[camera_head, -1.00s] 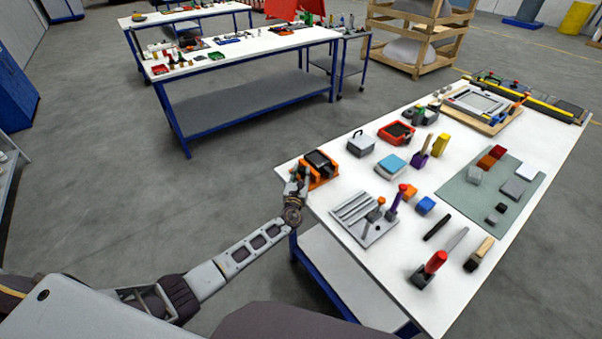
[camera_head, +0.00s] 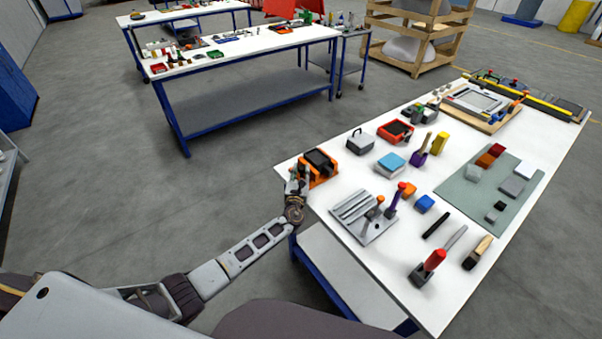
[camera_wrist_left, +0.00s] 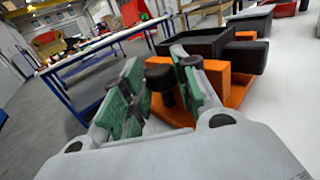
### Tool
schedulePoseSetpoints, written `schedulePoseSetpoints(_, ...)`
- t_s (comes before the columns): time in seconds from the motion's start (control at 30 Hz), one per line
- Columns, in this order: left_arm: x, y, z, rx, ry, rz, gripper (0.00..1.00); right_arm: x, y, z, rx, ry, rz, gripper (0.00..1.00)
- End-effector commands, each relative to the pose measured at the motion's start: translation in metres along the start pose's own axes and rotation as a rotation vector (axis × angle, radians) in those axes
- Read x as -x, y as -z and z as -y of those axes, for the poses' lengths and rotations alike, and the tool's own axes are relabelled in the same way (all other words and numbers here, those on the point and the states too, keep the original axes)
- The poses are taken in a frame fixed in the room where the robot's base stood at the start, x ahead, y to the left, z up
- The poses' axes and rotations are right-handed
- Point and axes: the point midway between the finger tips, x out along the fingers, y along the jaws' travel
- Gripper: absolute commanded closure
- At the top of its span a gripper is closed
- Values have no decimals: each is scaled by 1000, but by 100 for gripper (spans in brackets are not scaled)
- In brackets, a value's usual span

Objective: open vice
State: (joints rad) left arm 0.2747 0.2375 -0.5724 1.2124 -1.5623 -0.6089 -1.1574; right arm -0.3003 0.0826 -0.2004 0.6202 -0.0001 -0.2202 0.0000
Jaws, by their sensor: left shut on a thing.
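The vice (camera_head: 322,166), orange with black jaws, sits at the near left corner of the white worktable. It also shows in the left wrist view (camera_wrist_left: 238,90), with a dark handle (camera_wrist_left: 161,88) on the side facing me. My left gripper (camera_head: 301,176) is at that side of the vice. In the left wrist view, its green-padded fingers (camera_wrist_left: 158,92) stand on either side of the handle and are shut on it. The fingers partly hide the handle. The gap between the vice's jaws cannot be made out. My right gripper is in neither view.
More tools and a green mat (camera_head: 460,190) lie to the right. Floor left of the table is clear.

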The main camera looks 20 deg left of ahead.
Motion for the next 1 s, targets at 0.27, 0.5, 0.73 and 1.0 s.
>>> schedulePoseSetpoints(0.27, 0, 1, -1, -1, -1, -2, 94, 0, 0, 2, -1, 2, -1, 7)
schedulePoseSetpoints(0.5, 0, 1, -1, 0, -1, -2, 94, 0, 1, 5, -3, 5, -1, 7)
schedulePoseSetpoints(0.73, 0, 1, -1, 0, -1, -2, 55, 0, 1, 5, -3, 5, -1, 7)
schedulePoseSetpoints(1.0, 0, 0, 0, 0, 1, -1, 50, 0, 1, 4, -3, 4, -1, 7)
